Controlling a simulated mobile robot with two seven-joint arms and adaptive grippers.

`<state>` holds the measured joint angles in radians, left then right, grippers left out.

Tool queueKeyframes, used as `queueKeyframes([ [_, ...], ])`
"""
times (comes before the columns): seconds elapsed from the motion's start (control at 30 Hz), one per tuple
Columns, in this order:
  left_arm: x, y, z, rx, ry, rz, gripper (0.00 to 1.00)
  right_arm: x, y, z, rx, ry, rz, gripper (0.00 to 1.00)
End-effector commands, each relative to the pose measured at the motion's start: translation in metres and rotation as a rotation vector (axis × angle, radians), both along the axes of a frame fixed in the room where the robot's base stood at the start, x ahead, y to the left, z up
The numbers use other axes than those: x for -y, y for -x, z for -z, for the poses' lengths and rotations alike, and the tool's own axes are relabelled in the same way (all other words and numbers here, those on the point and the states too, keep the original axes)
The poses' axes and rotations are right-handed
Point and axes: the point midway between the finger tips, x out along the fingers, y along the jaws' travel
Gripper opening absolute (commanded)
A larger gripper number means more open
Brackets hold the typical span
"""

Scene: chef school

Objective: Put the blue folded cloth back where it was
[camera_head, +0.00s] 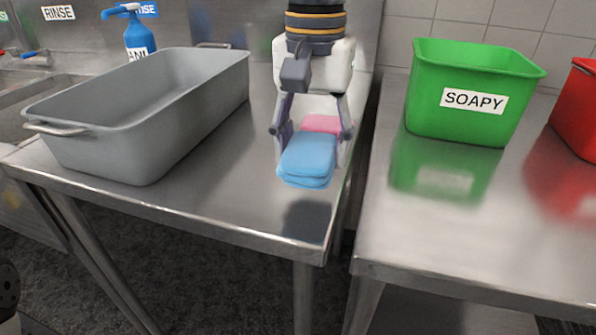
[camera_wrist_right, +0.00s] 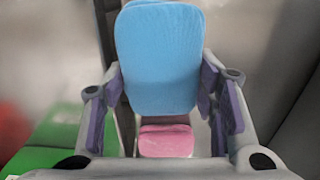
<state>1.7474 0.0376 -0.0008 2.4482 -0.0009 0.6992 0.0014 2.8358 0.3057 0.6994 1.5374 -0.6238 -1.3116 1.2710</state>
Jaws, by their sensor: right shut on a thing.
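The blue folded cloth (camera_head: 307,158) is a thick, rounded, stacked pad. My right gripper (camera_head: 311,135) comes down from above and is shut on it, with one finger at each side. A dark shadow lies on the steel table in front of the cloth, so it appears held above the top. In the right wrist view the blue cloth (camera_wrist_right: 160,58) sits between the purple finger pads. A pink cloth (camera_head: 322,124) lies behind it, partly hidden by the blue one and the fingers; it also shows in the wrist view (camera_wrist_right: 166,141). My left gripper is not in view.
A grey tub (camera_head: 105,148) with handles stands left on the same steel table (camera_head: 225,190). A narrow gap separates this table from the right one (camera_head: 440,235), which bears a green SOAPY bin (camera_head: 430,105) and a red bin (camera_head: 578,112). A blue bottle (camera_head: 138,38) stands behind the tub.

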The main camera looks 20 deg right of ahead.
Motion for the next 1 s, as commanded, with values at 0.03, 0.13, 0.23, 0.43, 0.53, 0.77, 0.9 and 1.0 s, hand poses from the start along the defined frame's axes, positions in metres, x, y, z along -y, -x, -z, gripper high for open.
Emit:
queueKeyframes([
  [0.03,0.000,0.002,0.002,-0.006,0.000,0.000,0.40,-0.002,-0.004,0.006,-0.001,0.000,-0.001,0.27],
  [0.13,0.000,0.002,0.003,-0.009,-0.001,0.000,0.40,-0.005,-0.010,0.011,0.004,0.000,-0.001,0.27],
  [0.23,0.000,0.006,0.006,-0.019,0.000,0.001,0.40,-0.007,-0.017,0.024,0.000,0.000,0.000,0.27],
  [0.43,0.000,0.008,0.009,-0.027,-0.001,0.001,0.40,-0.007,-0.015,0.048,0.006,0.000,-0.001,0.27],
  [0.53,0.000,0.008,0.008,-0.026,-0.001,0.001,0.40,-0.007,-0.016,0.047,0.008,0.001,-0.001,0.27],
  [0.77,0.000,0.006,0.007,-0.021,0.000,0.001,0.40,-0.007,-0.015,0.049,0.008,0.001,-0.001,0.69],
  [0.9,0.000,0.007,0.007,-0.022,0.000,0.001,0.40,-0.007,-0.015,0.049,0.007,0.001,0.000,0.73],
  [1.0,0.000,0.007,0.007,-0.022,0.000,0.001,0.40,-0.007,-0.015,0.049,0.007,0.001,0.000,0.73],
])
